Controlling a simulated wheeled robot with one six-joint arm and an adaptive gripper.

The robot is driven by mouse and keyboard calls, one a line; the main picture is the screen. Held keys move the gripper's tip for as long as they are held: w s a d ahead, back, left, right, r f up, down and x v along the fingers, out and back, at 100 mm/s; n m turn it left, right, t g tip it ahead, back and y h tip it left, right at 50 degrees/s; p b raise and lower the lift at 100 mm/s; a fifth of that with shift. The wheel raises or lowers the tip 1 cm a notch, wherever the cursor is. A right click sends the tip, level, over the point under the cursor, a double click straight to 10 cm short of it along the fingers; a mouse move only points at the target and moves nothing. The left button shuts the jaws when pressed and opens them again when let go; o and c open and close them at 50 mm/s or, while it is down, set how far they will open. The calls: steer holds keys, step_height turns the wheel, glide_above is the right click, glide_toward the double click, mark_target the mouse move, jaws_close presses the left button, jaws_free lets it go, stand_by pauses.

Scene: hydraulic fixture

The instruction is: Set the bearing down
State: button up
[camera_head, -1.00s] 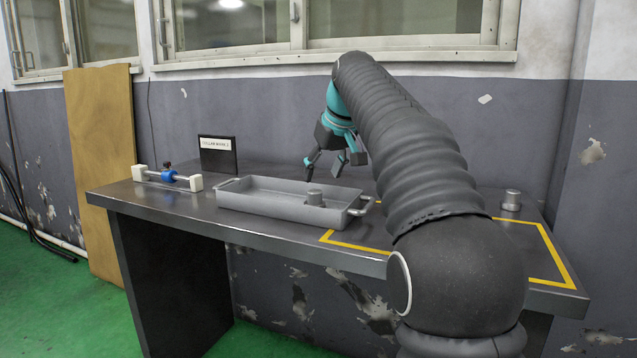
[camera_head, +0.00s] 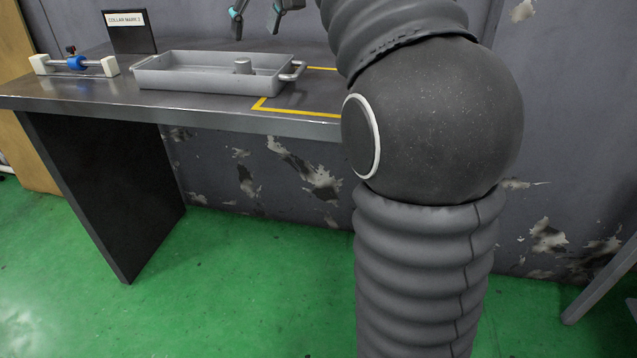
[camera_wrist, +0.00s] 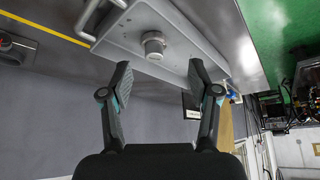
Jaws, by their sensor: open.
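The bearing, a short grey cylinder (camera_head: 243,66), stands upright in the right part of a shallow grey tray (camera_head: 185,79) on the table. In the wrist view the bearing (camera_wrist: 153,44) shows from above, on the tray floor (camera_wrist: 185,62), beyond the fingertips. My gripper (camera_head: 254,26) is above and behind the tray, cut by the top edge of the head view. In the wrist view my gripper (camera_wrist: 158,76) is open, with nothing between its fingers and the bearing clear of both.
A rod with a blue collar (camera_head: 76,63) rests on white blocks at the table's left. A dark sign (camera_head: 130,32) stands behind. Yellow tape (camera_head: 300,110) marks the table right of the tray. Another metal piece (camera_wrist: 14,44) shows at the wrist view's left edge.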

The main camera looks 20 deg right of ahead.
steer(key=s+a+f+m+h, duration=0.1)
steer(key=s+f+m, duration=0.1)
steer(key=s+f, duration=2.6)
steer(key=shift+s+m, duration=0.3)
steer(key=shift+s, duration=0.8)
